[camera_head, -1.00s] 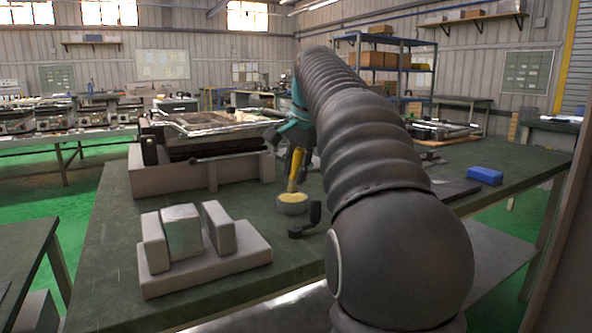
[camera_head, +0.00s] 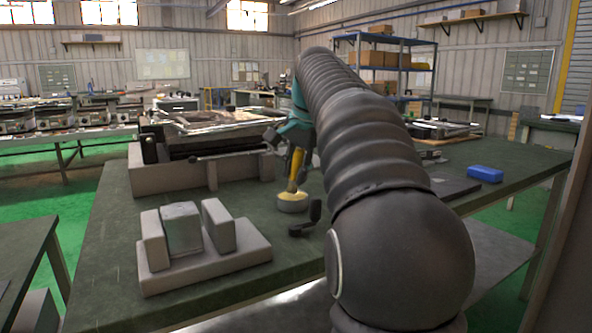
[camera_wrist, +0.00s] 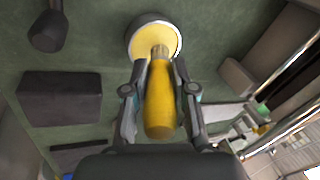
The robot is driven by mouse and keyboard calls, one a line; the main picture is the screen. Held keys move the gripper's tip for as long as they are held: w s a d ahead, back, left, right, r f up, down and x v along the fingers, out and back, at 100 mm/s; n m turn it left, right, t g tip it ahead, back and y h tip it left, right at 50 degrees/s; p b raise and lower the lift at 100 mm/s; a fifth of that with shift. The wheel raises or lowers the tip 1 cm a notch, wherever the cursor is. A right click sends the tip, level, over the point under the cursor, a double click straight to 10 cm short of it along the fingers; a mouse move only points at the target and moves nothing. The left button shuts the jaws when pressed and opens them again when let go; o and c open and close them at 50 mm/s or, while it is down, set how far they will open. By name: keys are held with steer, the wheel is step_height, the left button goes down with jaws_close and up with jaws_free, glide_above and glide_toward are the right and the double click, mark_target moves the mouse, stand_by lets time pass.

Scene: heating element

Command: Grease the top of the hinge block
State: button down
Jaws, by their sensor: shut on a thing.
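My gripper (camera_wrist: 160,75) is shut on a yellow-handled brush (camera_wrist: 160,105), whose handle lies between the two fingers. The brush (camera_head: 297,170) points steeply down in the head view. Its lower end is at the round grey pot (camera_head: 292,205) of yellow grease, which also shows in the wrist view (camera_wrist: 133,30). The bristles are hidden, so I cannot tell how deep they are. The likely hinge block, a shiny metal block (camera_head: 182,230), stands between two matt grey uprights on a grey base (camera_head: 205,270) at the front left of the bench.
A dark crank-like handle (camera_head: 307,222) is right of the pot. A large framed machine (camera_head: 200,165) stands behind it on the left. A blue box (camera_head: 485,174) and a dark flat plate (camera_head: 452,189) are at the right. Bare green bench top lies between base and pot.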

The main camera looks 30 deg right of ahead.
mark_target(296, 150)
steer(key=shift+f, duration=0.3)
stand_by(0.6)
steer(key=shift+r, duration=0.1)
step_height(296, 150, up, 5)
steer(key=p, duration=0.5)
steer(key=shift+r+p, duration=0.6)
steer(key=shift+r, duration=0.35)
stand_by(0.5)
